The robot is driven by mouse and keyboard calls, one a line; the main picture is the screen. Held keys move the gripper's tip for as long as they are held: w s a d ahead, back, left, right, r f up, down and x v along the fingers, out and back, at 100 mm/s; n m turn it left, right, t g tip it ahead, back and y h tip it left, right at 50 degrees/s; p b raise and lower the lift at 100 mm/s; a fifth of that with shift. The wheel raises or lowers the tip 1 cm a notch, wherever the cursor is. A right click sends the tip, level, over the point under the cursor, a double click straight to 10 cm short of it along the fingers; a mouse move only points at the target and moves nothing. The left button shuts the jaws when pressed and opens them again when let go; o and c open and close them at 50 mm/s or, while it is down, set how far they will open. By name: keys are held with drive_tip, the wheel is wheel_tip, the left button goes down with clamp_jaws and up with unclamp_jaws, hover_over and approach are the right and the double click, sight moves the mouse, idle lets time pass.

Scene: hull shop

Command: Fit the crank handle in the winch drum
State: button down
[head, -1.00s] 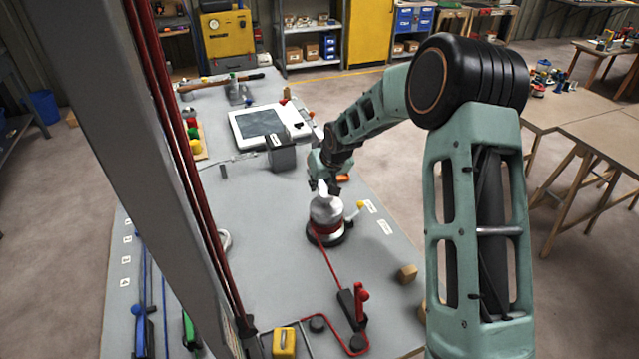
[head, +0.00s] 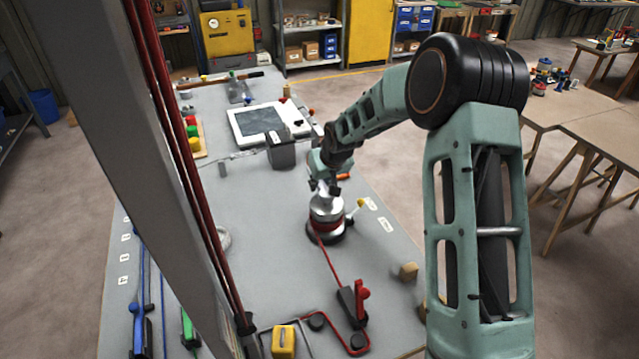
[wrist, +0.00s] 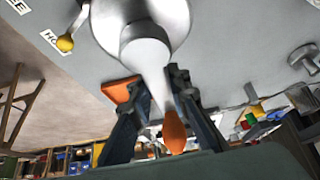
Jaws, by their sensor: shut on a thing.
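The winch drum (head: 327,210) is a silver cylinder on a dark round base on the grey bench, with red rope around its lower part. My gripper (head: 329,188) is directly above it, pointing down. In the wrist view, the two dark fingers (wrist: 156,92) are shut on the pale, tapered crank handle (wrist: 150,62), which has an orange end (wrist: 174,132) between the fingers. The handle's wide end overlaps the silver drum top (wrist: 180,15). Whether it is seated or just above the drum is hidden.
A lever with a yellow knob (head: 361,203) sticks out beside the drum. Red rope leads to a red-handled clutch (head: 359,301). A dark box (head: 281,153) and a white-framed panel (head: 262,122) stand behind. A wooden block (head: 408,271) lies near the right edge.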

drive_tip(key=shift+f+b, duration=0.7)
drive_tip(key=shift+b, duration=0.15)
idle(0.4)
idle(0.3)
drive_tip(key=c, duration=1.4)
unclamp_jaws()
drive_tip(key=shift+o, duration=0.2)
drive_tip(key=shift+r+p, duration=2.15)
drive_tip(key=shift+r, duration=1.85)
